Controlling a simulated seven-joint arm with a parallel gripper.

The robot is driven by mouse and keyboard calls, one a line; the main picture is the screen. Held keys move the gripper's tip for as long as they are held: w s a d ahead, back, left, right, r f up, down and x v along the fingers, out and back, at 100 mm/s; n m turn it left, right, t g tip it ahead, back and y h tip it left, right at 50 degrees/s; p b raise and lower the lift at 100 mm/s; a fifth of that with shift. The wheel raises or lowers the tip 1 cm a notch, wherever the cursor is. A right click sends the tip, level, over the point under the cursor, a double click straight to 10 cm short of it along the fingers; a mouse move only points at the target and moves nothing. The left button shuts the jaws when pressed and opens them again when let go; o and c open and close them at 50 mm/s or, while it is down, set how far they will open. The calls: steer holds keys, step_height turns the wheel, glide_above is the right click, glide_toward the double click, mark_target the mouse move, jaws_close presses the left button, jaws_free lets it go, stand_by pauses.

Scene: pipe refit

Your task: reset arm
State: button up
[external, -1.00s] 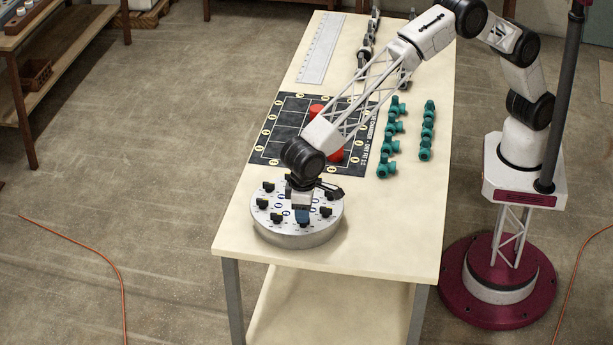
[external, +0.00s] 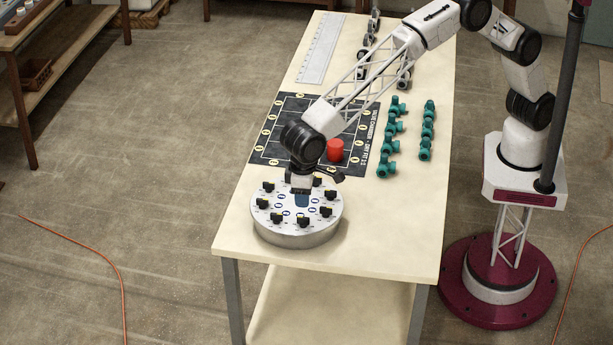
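My gripper (external: 302,198) points down over the round grey dial plate (external: 296,236) at the near end of the table. The plate carries a ring of black knobs (external: 303,221) on its top. The gripper's blue tip shows above the plate's middle to back part. Whether the fingers are open or shut is too small to tell, and I cannot tell whether they touch anything. My arm reaches in from the upper right.
A black mat (external: 268,138) with yellow marks lies behind the plate, with a red cylinder (external: 335,150) on it. Several green pipe fittings (external: 387,166) stand to the right. A ruler (external: 320,48) and grey parts (external: 404,78) lie farther back. The table's left edge strip is clear.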

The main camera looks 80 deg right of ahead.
steer(key=d+r, duration=0.6)
steer(key=d, duration=0.5)
steer(key=s+d+r, duration=0.1)
steer(key=d+r, duration=0.4)
steer(key=d, duration=0.6)
steer(key=d+r, duration=0.6)
steer(key=d, duration=0.5)
steer(key=s+d+r+t, duration=0.1)
steer(key=s+d, duration=0.3)
steer(key=d, duration=0.3)
steer(key=s+d+r, duration=0.2)
steer(key=s+d, duration=0.1)
steer(key=d, duration=0.3)
steer(key=s+d+r+t, duration=0.1)
steer(key=s+d, duration=0.3)
steer(key=d, duration=0.3)
steer(key=s+d+f, duration=0.2)
steer(key=s+d, duration=0.8)
steer(key=s, duration=0.4)
steer(key=s+d+f+m, duration=0.1)
steer(key=s+d+f, duration=0.2)
steer(key=s+d, duration=0.7)
steer(key=s, duration=0.3)
steer(key=shift+s+f+t, duration=0.25)
steer(key=shift+s+t, duration=0.05)
steer(key=shift+s, duration=0.05)
steer(key=shift+w, duration=0.1)
